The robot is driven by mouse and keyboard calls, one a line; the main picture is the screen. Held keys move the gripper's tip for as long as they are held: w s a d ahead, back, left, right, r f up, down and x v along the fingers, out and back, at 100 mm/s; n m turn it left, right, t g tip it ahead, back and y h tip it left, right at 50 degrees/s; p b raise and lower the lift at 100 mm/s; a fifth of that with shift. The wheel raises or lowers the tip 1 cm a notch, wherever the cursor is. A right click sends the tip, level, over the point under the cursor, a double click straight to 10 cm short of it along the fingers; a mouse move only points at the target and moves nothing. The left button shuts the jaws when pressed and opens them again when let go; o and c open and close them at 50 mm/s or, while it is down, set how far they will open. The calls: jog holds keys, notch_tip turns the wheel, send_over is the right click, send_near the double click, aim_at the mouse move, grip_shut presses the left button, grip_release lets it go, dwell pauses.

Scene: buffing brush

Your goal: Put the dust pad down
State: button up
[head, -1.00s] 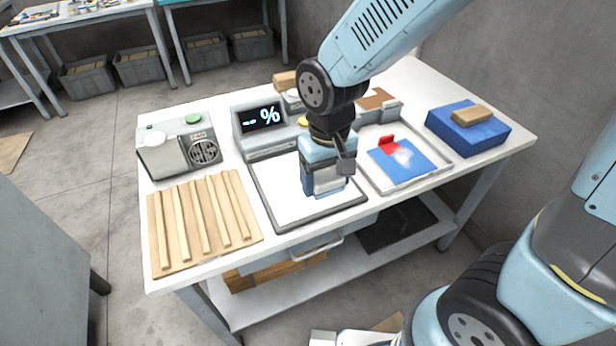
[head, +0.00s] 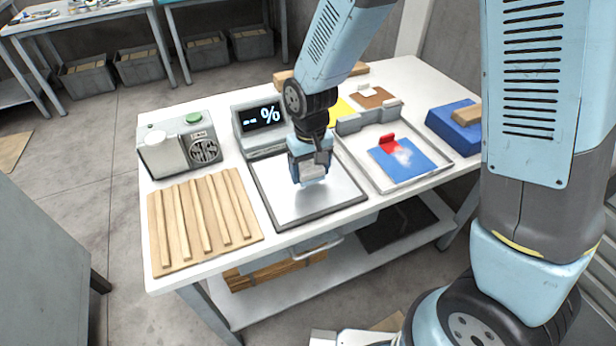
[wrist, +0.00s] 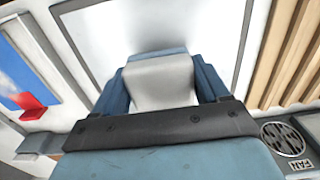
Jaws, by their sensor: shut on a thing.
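My gripper (head: 310,178) is over the white plate in a dark frame (head: 341,204), near its back part. It is shut on a pale grey pad, taken to be the dust pad (wrist: 160,82), which sits between the two blue fingers in the wrist view. In the head view the pad is mostly hidden by the fingers. A soft shadow lies on the plate below, and the gripper looks a little above the surface. The plate also shows in the wrist view (wrist: 215,30) and looks bare.
A display box (head: 262,118) stands just behind the plate. A grey machine with a fan (head: 180,150) and a ribbed wooden board (head: 203,222) are left. On the right, a tray (head: 450,166) holds a blue sheet (head: 412,168) with a red piece (head: 388,142).

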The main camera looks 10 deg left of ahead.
aim_at(309, 178)
jog(key=shift+w+a+f, duration=0.1)
jog(key=shift+w+f, duration=0.15)
jog(key=shift+f, duration=1.6)
jog(key=shift+f, duration=0.1)
jog(key=o, duration=1.1)
notch_tip(309, 178, up, 12)
jog(key=shift+r, duration=0.15)
